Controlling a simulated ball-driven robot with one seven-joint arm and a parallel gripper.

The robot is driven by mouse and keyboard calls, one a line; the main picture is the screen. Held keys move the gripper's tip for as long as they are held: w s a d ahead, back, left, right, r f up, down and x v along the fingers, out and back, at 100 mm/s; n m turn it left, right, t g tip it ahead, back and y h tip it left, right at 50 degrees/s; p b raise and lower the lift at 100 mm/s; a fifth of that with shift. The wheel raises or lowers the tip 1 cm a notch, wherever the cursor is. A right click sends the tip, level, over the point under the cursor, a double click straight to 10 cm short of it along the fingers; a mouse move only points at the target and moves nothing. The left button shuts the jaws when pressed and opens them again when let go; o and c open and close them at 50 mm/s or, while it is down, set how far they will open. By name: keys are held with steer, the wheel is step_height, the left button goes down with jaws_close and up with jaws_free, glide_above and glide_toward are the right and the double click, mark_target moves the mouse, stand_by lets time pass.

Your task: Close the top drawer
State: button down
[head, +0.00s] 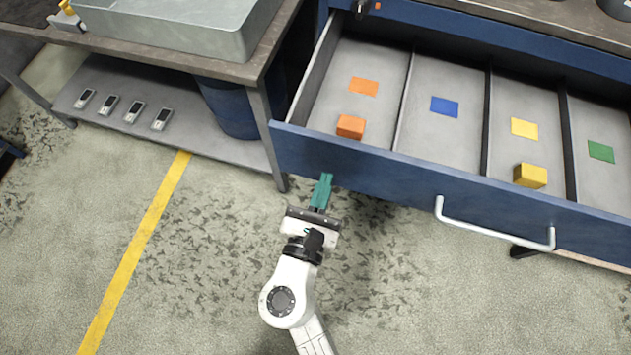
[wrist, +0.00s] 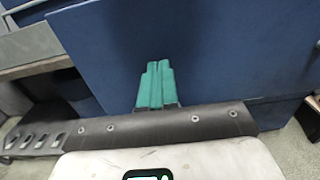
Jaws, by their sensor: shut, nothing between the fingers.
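The top drawer (head: 390,177) is blue and stands pulled far out, with a white bar handle (head: 495,231) on the right part of its front. Its inside is split into several grey compartments. My gripper (head: 325,177) has green fingers, shut and empty, close to the left part of the drawer front in the head view. In the wrist view my gripper (wrist: 156,70) points at a blue panel (wrist: 220,50). I cannot tell whether the fingertips touch it.
The drawer holds an orange block (head: 351,127), a yellow block (head: 530,175) and coloured floor patches. A workbench with a metal tray (head: 195,38) stands left, with several handheld devices (head: 134,112) on its lower shelf. The floor (head: 430,300) in front is clear.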

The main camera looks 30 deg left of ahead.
steer(key=shift+x, duration=0.85)
steer(key=shift+w, duration=0.1)
